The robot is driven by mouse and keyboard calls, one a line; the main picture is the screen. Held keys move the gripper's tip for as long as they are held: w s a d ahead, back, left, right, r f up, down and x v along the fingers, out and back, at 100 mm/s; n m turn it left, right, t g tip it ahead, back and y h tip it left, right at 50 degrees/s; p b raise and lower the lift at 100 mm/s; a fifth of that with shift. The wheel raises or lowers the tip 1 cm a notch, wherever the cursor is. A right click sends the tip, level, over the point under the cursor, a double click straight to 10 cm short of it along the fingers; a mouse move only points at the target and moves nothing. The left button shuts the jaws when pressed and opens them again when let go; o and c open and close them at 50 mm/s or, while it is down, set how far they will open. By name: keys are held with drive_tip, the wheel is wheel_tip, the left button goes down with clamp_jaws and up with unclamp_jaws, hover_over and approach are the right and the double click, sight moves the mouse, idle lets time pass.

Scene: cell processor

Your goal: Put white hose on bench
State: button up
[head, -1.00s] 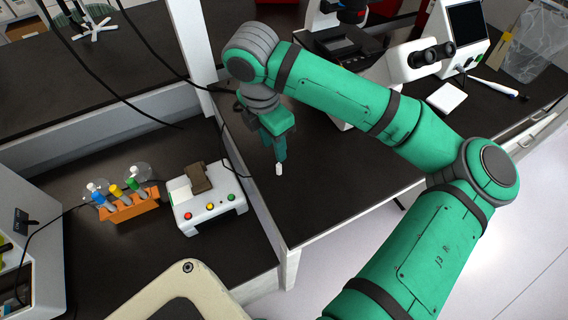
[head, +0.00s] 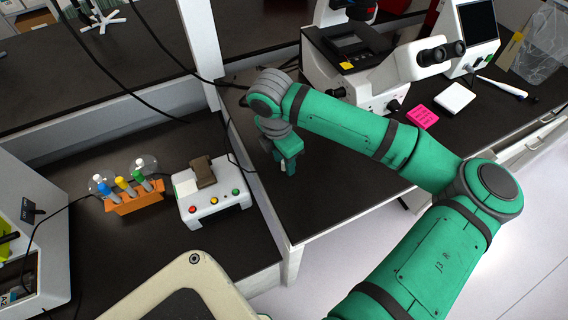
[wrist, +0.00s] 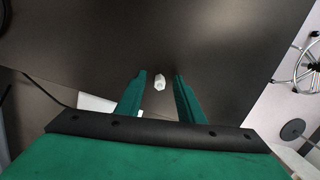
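The white hose (wrist: 159,81), a small white piece, shows in the wrist view between my two fingertips, with a gap on each side. It appears to stand on the dark bench top (head: 335,205). In the head view only a bit of it shows by the fingers. My gripper (head: 287,168) points down, low over the bench, with its fingers apart around the hose; it also shows in the wrist view (wrist: 161,82).
Left of the gripper are a white box with coloured buttons (head: 213,203) and an orange rack (head: 135,201) with coloured pieces. A microscope (head: 385,75), a pink block (head: 422,116) and a white block (head: 455,98) stand at the back right. The bench's front middle is clear.

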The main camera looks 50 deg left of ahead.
clamp_jaws()
idle(0.3)
